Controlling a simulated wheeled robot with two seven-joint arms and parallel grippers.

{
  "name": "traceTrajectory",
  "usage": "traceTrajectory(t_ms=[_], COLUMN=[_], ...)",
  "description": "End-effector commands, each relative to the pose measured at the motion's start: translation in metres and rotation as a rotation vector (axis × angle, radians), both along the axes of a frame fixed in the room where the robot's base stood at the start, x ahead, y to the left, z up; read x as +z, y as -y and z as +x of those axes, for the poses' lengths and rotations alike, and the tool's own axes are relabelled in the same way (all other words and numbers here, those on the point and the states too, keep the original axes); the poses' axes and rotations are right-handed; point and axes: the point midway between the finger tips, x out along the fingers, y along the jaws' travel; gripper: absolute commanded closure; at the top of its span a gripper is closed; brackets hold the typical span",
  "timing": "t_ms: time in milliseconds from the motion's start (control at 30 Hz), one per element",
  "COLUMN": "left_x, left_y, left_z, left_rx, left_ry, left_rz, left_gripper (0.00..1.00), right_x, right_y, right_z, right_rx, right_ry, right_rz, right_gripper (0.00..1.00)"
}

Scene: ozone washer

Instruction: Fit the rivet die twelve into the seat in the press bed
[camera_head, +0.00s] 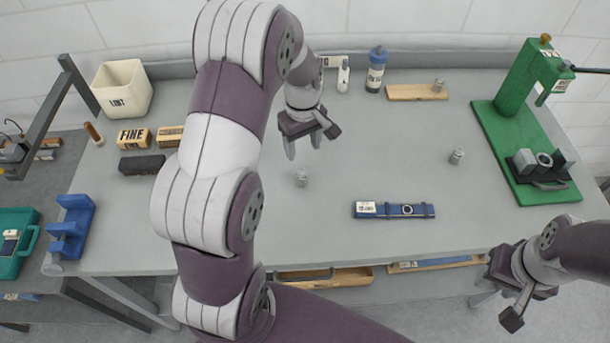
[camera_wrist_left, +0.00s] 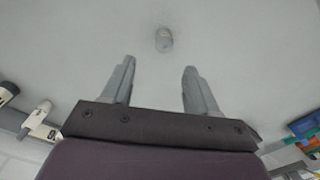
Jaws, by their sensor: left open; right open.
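A small grey metal die (camera_head: 301,178) stands on the bench in the middle; it also shows in the left wrist view (camera_wrist_left: 164,39), beyond the fingertips. A similar die (camera_head: 456,156) stands further right, and another small metal piece (camera_head: 438,84) is on a wooden board at the back. I cannot read which is die twelve. The green press (camera_head: 521,80) stands at the right, with a dark ringed seat (camera_head: 544,160) on its bed. My left gripper (camera_head: 303,148) is open and empty above the bench near the middle die. My right gripper (camera_head: 495,309) is open and empty off the front edge.
A blue strap-like item with a round dial (camera_head: 407,210) lies near the front edge. The wooden board (camera_head: 405,93) and a blue-capped bottle (camera_head: 375,75) are at the back. A white bin (camera_head: 123,90) and labelled blocks (camera_head: 134,138) are at left. The bench between dies is clear.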

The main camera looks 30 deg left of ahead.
Motion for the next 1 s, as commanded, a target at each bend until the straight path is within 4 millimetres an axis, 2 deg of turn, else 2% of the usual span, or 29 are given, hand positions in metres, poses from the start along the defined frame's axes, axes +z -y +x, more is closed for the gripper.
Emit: traceTrajectory(t_ms=[133,367,533,633,833,1000], left_x=[-0.032,-0.061,-0.094,-0.103,-0.105,-0.105], left_y=[0.0,0.002,0.003,0.003,0.003,0.003], left_z=[-0.002,-0.004,-0.006,-0.006,-0.005,-0.005], left_rx=[-0.002,-0.004,-0.004,-0.004,-0.004,-0.004], left_ry=[-0.006,-0.006,-0.003,-0.001,0.001,0.001], left_rz=[-0.001,-0.001,-0.001,0.001,0.001,0.001], left_gripper=[0.41,0.41,0.41,0.41,0.41,0.96], right_x=[0.009,0.019,0.029,0.029,0.028,0.028], right_y=[0.0,0.0,0.0,0.0,0.0,0.0], right_z=[0.0,0.0,0.0,0.0,0.0,0.0], right_rx=[0.0,0.0,0.0,0.0,0.0,0.0], right_ry=[0.0,0.0,0.0,0.0,0.0,0.0], right_rz=[0.0,0.0,0.0,0.0,0.0,0.0], right_gripper=[0.57,0.57,0.57,0.57,0.57,0.57])
